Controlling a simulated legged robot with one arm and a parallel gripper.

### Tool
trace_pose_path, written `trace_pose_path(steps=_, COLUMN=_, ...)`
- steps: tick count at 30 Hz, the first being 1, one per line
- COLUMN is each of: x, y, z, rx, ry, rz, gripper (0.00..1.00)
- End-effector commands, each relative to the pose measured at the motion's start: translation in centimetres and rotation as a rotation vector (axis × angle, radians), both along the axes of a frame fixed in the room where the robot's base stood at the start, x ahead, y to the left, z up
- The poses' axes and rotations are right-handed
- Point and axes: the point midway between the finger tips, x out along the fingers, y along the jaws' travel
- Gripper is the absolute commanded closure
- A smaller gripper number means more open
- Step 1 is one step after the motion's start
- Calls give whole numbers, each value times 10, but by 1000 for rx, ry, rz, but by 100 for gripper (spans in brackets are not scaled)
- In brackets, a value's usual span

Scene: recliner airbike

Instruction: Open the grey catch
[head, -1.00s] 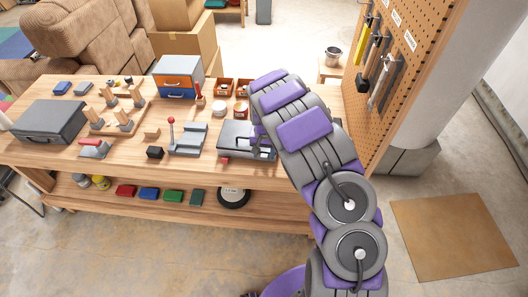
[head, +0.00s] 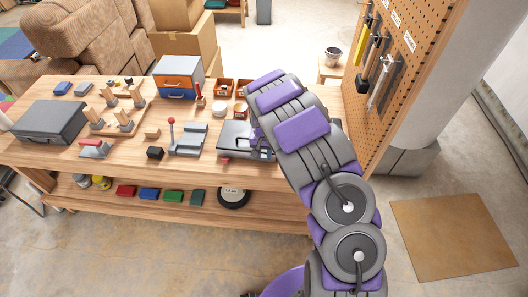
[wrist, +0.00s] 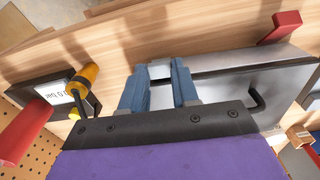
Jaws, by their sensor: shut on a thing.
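The grey metal box (head: 233,136) lies on the workbench near its front edge, partly hidden behind my arm. It also shows in the wrist view as a flat silver-grey surface (wrist: 235,85). My gripper (wrist: 160,74) has blue fingers on either side of a small light grey piece (wrist: 160,71), which looks like the grey catch. The gripper is shut on it at the left end of the box. Most of the catch is hidden by the fingers. In the head view the gripper is mostly hidden by my arm.
A red block (wrist: 282,27) sits by the box's edge. A yellow-handled tool (wrist: 85,76) and a red handle (wrist: 25,130) are close on the left in the wrist view. A grey fixture with a red-knobbed lever (head: 188,138) stands beside the box. The pegboard (head: 405,65) rises to the right.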

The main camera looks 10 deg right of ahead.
Motion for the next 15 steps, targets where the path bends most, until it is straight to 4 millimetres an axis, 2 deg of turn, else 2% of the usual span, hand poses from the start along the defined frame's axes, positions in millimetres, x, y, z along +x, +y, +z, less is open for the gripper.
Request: trace_pose_path(steps=15, x=-20, y=9, z=-6, rx=-94, ry=-245, rz=4, gripper=100)
